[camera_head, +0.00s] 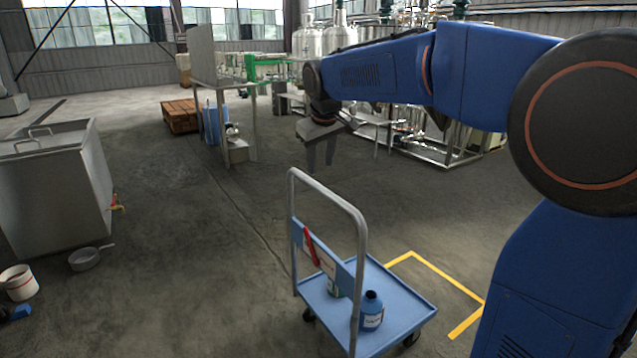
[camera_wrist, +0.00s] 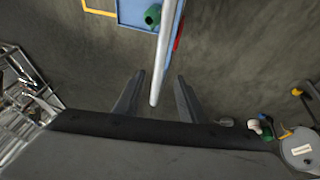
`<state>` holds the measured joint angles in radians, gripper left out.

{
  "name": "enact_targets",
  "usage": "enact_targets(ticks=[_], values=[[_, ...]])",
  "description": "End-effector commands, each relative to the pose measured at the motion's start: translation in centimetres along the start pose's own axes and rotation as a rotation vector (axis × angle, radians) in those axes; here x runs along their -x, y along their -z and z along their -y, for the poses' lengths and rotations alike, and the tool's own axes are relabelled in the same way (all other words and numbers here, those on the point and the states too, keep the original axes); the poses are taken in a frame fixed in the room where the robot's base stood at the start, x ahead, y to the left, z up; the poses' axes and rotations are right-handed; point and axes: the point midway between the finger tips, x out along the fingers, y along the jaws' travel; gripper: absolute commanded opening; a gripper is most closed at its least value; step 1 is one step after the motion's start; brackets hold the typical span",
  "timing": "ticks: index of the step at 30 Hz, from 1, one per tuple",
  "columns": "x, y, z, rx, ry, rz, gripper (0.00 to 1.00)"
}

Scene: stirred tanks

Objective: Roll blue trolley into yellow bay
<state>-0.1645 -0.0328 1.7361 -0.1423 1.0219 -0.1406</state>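The blue trolley (camera_head: 395,312) stands on the floor with its grey tubular handle (camera_head: 362,262) upright at the left end. The handle also shows in the wrist view (camera_wrist: 165,50). The yellow bay (camera_head: 447,278) is a floor outline behind and right of the deck; the trolley hides part of it, so how far they overlap is unclear. My gripper (camera_head: 320,165) is open and empty, close above the handle's far top corner. In the wrist view the handle bar appears between my fingers (camera_wrist: 155,100); I cannot tell whether they touch it.
A blue bottle (camera_head: 371,312) and a partly hidden container (camera_head: 332,284) stand on the deck. A red item (camera_head: 311,246) is at the handle panel. A steel tank (camera_head: 55,190), a pan (camera_head: 86,259) and a white bucket (camera_head: 18,283) are at left. The floor between is clear.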

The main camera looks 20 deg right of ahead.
Motion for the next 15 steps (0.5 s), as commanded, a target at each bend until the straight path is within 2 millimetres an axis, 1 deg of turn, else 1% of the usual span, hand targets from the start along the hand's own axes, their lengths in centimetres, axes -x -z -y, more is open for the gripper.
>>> enact_targets(ticks=[1, 9, 15], values=[[-1.0, -0.1, 0.0, 0.000, 0.001, 0.004, 0.37], [-5.6, -0.1, 0.0, 0.000, 0.000, 0.003, 0.37], [-8.0, -0.1, 0.0, 0.000, 0.000, 0.002, 0.37]])
